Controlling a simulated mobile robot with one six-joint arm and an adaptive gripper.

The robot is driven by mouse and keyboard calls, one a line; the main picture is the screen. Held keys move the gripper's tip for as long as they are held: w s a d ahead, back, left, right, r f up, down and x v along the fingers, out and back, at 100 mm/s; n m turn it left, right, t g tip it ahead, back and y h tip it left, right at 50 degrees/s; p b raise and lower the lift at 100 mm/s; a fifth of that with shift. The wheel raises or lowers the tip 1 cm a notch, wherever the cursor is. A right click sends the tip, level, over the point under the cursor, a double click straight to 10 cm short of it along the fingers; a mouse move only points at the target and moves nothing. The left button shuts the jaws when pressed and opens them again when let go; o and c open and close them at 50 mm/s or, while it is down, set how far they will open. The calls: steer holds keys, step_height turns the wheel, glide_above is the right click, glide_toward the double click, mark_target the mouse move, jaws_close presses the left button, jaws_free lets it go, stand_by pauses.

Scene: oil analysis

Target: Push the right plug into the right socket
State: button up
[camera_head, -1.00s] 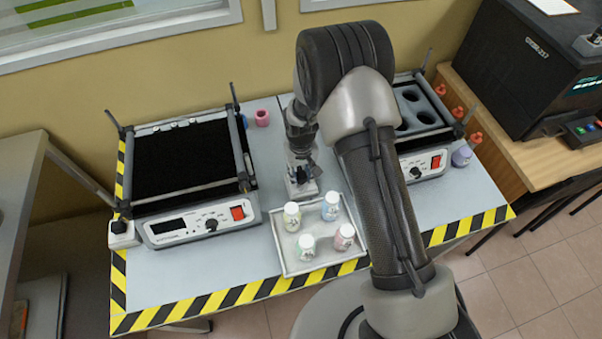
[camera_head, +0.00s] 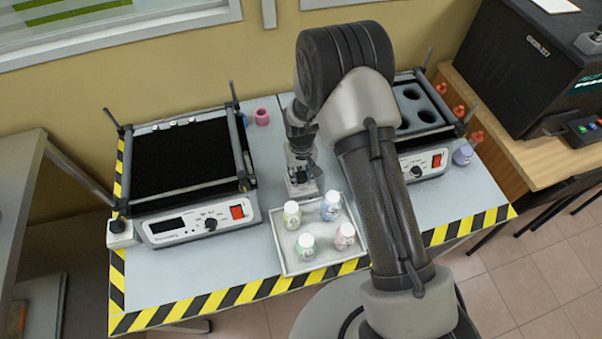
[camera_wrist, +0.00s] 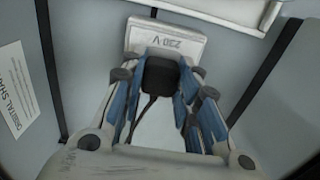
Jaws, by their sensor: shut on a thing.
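My gripper (camera_wrist: 162,78) is shut on a black plug (camera_wrist: 160,76) with a black cord, in the wrist view. The plug is at the near face of a pale socket block (camera_wrist: 185,42) marked "230-V"; I cannot tell how deep it sits. In the head view my gripper (camera_head: 302,170) points down at the right socket block (camera_head: 302,188), between the two shakers. The left socket (camera_head: 122,234) is a white block at the table's left edge with a black plug in it.
A tray (camera_head: 284,262) with several capped bottles lies just in front of the right socket. The left shaker (camera_head: 190,180) and right shaker (camera_head: 425,165) stand on either side.

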steer(key=shift+f, duration=0.25)
steer(key=o, duration=1.1)
steer(key=shift+r, duration=0.15)
step_height(320, 180, up, 12)
steer(key=shift+f, duration=0.1)
